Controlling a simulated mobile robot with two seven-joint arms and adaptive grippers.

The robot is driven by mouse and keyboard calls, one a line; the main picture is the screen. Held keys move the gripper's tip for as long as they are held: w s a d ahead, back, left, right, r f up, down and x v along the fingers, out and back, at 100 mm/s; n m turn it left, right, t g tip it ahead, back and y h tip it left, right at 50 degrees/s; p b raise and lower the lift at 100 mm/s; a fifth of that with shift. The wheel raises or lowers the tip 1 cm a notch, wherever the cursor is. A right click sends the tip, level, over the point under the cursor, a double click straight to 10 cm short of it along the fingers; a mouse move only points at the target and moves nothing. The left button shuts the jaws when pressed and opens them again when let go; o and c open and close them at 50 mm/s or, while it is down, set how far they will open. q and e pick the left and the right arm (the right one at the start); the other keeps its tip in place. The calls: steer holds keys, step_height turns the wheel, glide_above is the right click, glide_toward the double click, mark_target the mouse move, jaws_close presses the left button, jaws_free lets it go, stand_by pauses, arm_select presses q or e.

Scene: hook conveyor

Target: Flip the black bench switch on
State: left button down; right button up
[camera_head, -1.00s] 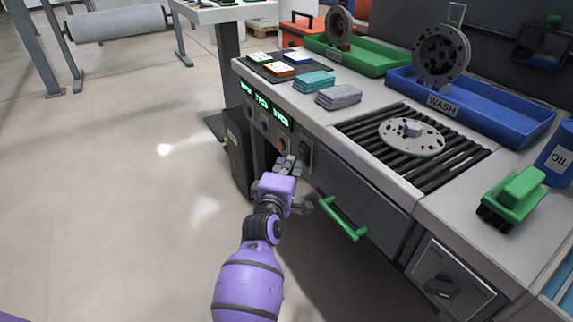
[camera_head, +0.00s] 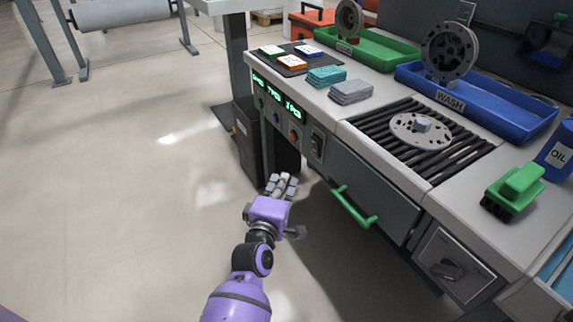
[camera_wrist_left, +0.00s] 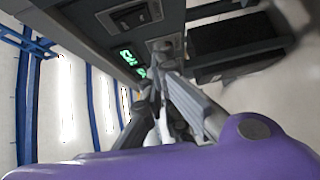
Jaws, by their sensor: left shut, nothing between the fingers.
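The black bench switch (camera_head: 317,143) sits on a grey plate on the bench's front face, right of the coloured buttons. In the left wrist view the switch (camera_wrist_left: 135,17) shows near the top. I cannot tell which way its rocker is tipped. My left gripper (camera_head: 283,183), on a purple arm, is below and left of the switch in the head view, apart from it. Its fingers are shut with nothing between them. The fingers (camera_wrist_left: 165,75) also show in the left wrist view, with the switch beyond them. My right gripper is not in view.
Green lit displays (camera_head: 277,97) and round buttons (camera_head: 294,136) are left of the switch. A rotary switch box (camera_head: 449,268) is farther right. Open floor lies to the left.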

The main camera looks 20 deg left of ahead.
arm_select(q)
steer(key=shift+s+d+f, duration=0.1)
steer(key=shift+s, duration=0.9)
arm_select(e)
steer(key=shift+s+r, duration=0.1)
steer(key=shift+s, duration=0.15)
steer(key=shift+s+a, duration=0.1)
